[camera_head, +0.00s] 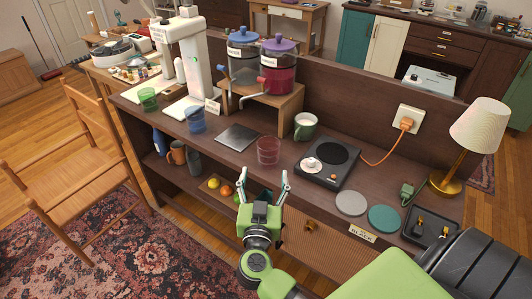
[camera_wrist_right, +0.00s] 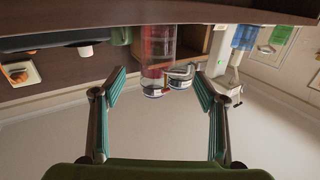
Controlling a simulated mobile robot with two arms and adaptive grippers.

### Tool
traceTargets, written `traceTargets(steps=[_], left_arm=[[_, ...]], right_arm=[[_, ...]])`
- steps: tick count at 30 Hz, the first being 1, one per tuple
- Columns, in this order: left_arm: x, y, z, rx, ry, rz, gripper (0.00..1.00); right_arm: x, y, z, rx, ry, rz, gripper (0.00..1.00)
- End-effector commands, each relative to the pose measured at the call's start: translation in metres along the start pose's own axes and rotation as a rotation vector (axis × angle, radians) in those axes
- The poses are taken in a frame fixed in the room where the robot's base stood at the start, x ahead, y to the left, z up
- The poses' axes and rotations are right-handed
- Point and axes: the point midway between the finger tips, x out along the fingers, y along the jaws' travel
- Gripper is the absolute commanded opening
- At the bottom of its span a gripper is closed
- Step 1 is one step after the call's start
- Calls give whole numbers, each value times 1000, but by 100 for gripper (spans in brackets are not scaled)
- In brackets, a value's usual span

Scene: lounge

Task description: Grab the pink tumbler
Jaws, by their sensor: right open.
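The pink tumbler (camera_head: 268,150) is a clear, pinkish-red glass standing upright near the front edge of the dark wooden counter (camera_head: 225,170). My right gripper (camera_head: 264,180) is open and empty, just in front of the counter edge and in line with the tumbler. Its two fingers are spread apart and do not touch the tumbler. In the right wrist view, which looks upside down, the tumbler (camera_wrist_right: 158,45) shows beyond and between the open fingertips (camera_wrist_right: 159,82). My left gripper is not in view.
A blue glass (camera_head: 195,121), a green glass (camera_head: 148,99) and a drink dispenser stand (camera_head: 264,100) are farther back.

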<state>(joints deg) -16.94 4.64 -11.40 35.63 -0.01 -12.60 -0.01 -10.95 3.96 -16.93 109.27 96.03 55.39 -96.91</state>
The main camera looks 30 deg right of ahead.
Motion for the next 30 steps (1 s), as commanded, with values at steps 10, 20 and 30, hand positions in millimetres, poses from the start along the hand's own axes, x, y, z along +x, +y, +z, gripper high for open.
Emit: traceTargets(steps=[10,20,30], left_arm=[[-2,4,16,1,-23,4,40],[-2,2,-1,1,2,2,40],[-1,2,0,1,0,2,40]], right_arm=[[64,0,-1,-2,4,0,66],[96,1,-3,-2,5,0,66],[125,1,-2,-1,2,-1,66]])
